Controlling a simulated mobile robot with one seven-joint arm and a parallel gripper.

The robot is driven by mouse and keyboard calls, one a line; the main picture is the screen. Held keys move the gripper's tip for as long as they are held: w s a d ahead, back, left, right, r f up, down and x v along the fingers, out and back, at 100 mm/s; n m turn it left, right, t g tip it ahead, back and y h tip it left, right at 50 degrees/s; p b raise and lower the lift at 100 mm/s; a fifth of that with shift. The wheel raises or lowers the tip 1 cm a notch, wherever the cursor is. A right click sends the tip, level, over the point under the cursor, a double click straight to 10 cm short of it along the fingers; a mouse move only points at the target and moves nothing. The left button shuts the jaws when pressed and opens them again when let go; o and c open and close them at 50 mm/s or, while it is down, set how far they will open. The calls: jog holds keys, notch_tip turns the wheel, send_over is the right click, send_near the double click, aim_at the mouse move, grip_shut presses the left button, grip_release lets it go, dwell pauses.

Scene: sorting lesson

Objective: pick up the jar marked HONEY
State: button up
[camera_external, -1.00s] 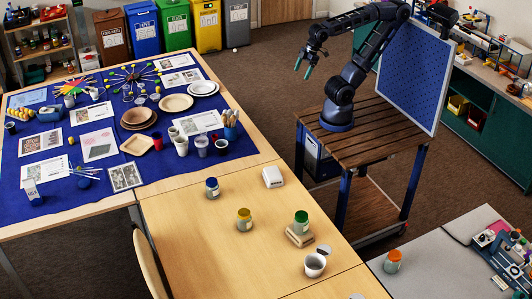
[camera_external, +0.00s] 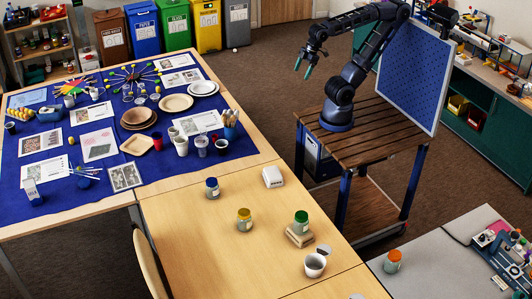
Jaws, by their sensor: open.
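Several small glass jars with coloured lids stand in view. A blue-lidded jar (camera_external: 212,189) and a yellow-lidded jar (camera_external: 244,220) stand on the bare wooden table. An orange-lidded jar (camera_external: 392,262) stands on the grey table at the lower right. Any label writing is too small to read, so I cannot tell which jar is marked HONEY. My gripper (camera_external: 305,66) is open and empty, raised in the air beyond the wooden table and well apart from every jar.
A blue panel (camera_external: 410,78) stands beside my arm. The wooden table's left part is clear.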

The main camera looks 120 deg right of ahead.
jog(key=shift+o, duration=0.3)
jog(key=w+a+f+m+y, duration=0.1)
jog(key=w+a, duration=0.2)
jog(key=w, duration=0.6)
jog(key=w+a, duration=0.2)
jog(key=w, duration=0.7)
jog(key=m+t+h, duration=0.1)
jog(key=t+h, duration=0.1)
send_over(244, 218)
jog(key=s+d, duration=0.2)
jog(key=s, duration=0.5)
notch_tip(244, 218, down, 34)
jog(key=r, duration=0.1)
jog(key=shift+x, duration=5.65)
jog(key=shift+s+a+f, duration=0.1)
jog(key=shift+s+a, duration=0.05)
jog(key=c, duration=1.2)
